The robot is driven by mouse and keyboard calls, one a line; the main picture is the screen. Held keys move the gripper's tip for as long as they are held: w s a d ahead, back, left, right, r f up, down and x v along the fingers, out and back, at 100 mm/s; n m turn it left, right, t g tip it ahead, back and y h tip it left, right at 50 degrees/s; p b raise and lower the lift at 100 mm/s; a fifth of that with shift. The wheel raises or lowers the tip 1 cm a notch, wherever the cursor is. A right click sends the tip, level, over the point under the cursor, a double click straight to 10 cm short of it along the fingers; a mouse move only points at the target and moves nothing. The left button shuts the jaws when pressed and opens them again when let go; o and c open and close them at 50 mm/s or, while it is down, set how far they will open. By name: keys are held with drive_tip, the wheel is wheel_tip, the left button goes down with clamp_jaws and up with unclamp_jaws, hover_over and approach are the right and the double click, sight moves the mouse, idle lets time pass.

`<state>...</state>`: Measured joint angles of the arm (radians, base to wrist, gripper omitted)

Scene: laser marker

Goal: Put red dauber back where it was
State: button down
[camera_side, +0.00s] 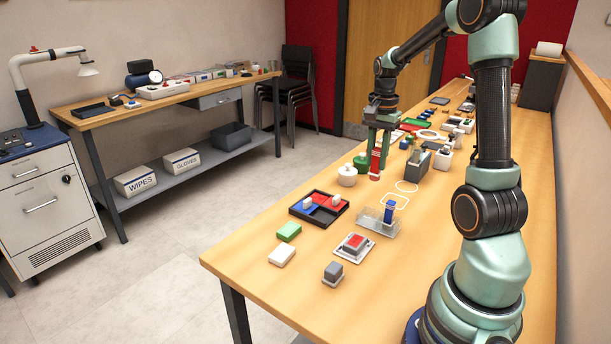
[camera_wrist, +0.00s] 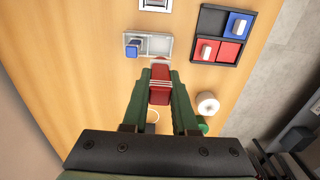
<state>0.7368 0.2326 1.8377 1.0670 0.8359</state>
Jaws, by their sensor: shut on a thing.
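The red dauber (camera_side: 375,163) is upright between the fingers of my gripper (camera_side: 378,145), which is shut on it. In the wrist view the red dauber (camera_wrist: 160,88) sits between the two green fingers (camera_wrist: 160,76). In the side view, its lower end appears near the table top; I cannot tell whether it touches. A clear holder (camera_side: 377,224) stands nearer the side camera with a blue dauber (camera_side: 388,214) in it. The clear holder (camera_wrist: 156,43) also shows in the wrist view, with the blue dauber (camera_wrist: 132,48) at its left and its right part empty.
A black tray (camera_side: 297,213) with red and blue pads lies left of the holder. A white round jar (camera_side: 347,176) stands near my gripper. A red-topped device (camera_side: 354,246), green block (camera_side: 289,231), white block (camera_side: 282,255) and grey block (camera_side: 333,273) lie nearer the camera.

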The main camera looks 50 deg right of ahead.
wheel_tip(320, 180, down, 13)
drive_tip(key=shift+f, duration=0.1)
idle(0.3)
drive_tip(key=shift+f, duration=0.1)
drive_tip(key=c, duration=0.7)
unclamp_jaws()
